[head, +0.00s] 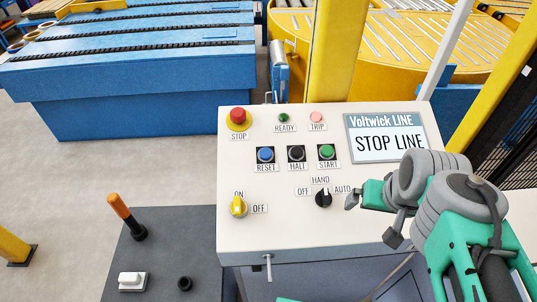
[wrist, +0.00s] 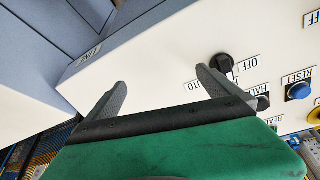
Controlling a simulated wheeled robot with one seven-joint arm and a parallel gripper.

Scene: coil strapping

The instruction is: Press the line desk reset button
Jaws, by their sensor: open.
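The blue reset button (head: 265,155) sits in the middle row of the white line desk (head: 300,235), at the left end, above its RESET label. It also shows near the right edge of the wrist view (wrist: 299,91). My gripper (head: 372,219) is over the right part of the desk, below the screen, right of the black selector knob (head: 323,199) and well right of the reset button. In the wrist view my gripper (wrist: 162,79) has its two fingers apart with nothing between them. Its contact with the desk cannot be told.
Beside the reset button are the black HALT button (head: 296,154) and green START button (head: 327,152). The red STOP button (head: 238,115) is above and the yellow switch (head: 238,207) below left. The screen (head: 386,139) reads STOP LINE. A yellow post (head: 335,50) stands behind.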

